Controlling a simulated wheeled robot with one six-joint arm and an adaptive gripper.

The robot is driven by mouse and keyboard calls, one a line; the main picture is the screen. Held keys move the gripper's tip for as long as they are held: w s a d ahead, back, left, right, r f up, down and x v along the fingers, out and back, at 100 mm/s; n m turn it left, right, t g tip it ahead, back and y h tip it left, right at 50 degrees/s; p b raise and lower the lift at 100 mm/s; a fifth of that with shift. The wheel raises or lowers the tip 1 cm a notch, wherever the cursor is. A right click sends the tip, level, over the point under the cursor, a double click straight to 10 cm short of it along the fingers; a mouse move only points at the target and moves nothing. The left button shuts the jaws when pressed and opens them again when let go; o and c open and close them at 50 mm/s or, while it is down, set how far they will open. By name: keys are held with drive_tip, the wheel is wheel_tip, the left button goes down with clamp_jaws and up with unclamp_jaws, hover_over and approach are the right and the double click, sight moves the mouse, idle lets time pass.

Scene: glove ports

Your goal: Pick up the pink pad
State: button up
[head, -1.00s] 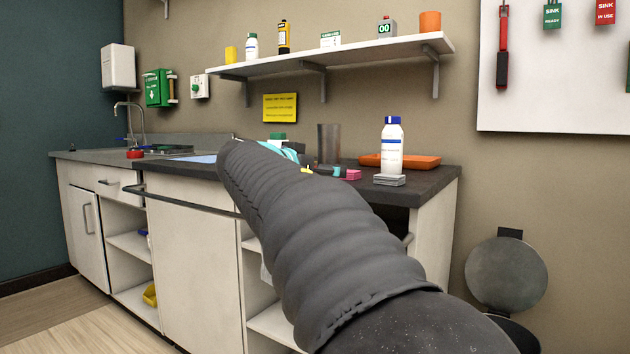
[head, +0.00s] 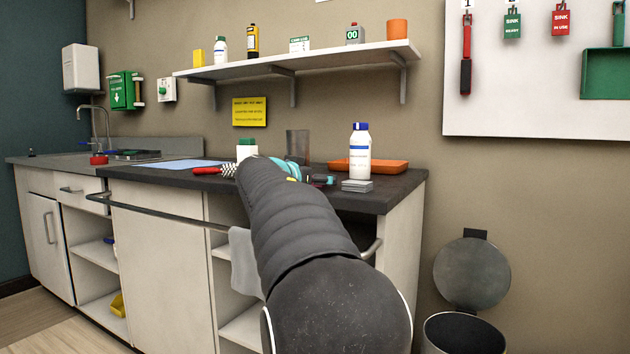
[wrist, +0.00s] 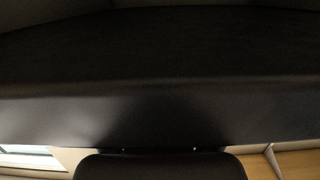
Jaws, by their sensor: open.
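The pink pad (head: 330,181) is a small pink patch on the dark worktop (head: 395,190), left of the white bottle and just past the right side of my sleeved arm in the head view. Part of it may be covered. My gripper is hidden behind the arm in the head view. In the wrist view, a black rounded part of my gripper (wrist: 160,166) shows at the bottom edge, open, with nothing seen held. The dark worktop and its front edge fill most of that view; the pad does not show there.
An orange tray (head: 390,166), a clear beaker (head: 298,145) and teal items (head: 291,168) are nearby. A rail (head: 150,210) runs along the counter front. A shelf (head: 320,61) hangs above.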

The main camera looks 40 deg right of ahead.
drive_tip(key=shift+w+d+f, duration=0.1)
drive_tip(key=shift+w+d, duration=0.05)
drive_tip(key=shift+d, duration=0.25)
drive_tip(key=c, duration=0.8)
drive_tip(key=shift+c, duration=0.2)
